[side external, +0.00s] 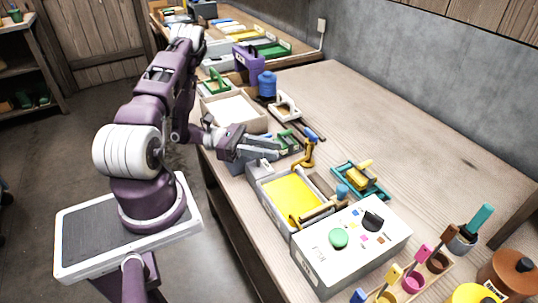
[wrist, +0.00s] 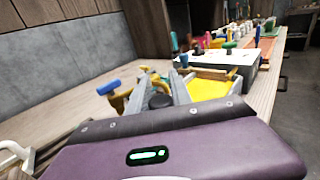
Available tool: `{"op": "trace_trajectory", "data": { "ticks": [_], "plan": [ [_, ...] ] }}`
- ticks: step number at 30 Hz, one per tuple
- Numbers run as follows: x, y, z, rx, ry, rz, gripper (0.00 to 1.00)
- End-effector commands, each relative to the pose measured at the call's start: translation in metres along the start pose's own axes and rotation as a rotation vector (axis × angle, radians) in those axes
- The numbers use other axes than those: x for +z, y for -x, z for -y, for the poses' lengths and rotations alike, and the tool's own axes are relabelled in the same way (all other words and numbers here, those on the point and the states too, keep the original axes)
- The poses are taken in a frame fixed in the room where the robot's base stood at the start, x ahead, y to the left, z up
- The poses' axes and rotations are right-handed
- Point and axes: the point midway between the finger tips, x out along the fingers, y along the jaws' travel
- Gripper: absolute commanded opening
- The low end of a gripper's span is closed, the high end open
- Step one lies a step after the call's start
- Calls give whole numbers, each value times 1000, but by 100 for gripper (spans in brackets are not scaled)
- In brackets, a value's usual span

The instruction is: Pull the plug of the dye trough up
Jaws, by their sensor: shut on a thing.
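My gripper (side external: 276,149) reaches from the left over the workbench, its fingers above the grey boxes behind the yellow trough. In the wrist view my gripper (wrist: 162,82) has both fingers pointing away from the camera. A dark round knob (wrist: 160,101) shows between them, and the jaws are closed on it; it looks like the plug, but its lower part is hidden. A grey-walled trough (side external: 264,200) filled with yellow stands just in front; its yellow surface also shows at the right in the wrist view (wrist: 209,90). I cannot tell whether the plug is seated or raised.
A white-topped box (side external: 325,268) with a green knob stands in front of the trough. An amber stand (side external: 308,156) is close right of my fingers, and a teal tray (side external: 360,182) lies beyond. A beige bin (side external: 234,112) is behind.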

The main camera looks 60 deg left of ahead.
Motion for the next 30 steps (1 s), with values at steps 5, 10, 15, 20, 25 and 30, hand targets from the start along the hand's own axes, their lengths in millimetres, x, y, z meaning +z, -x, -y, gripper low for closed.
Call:
{"op": "trace_trajectory", "data": {
  "ticks": [5, 10, 15, 20, 25, 30],
  "plan": [
    [3, 0, -1, 3, -2, 12, 0],
    [3, 0, -1, 2, -2, 11, 48],
    [2, 0, 0, 1, -1, 9, 48],
    [2, 7, -1, 5, -2, 7, 48],
    [2, 42, -2, 7, -3, 8, 48],
    [1, 66, -1, 2, -2, 7, 48]
  ]
}}
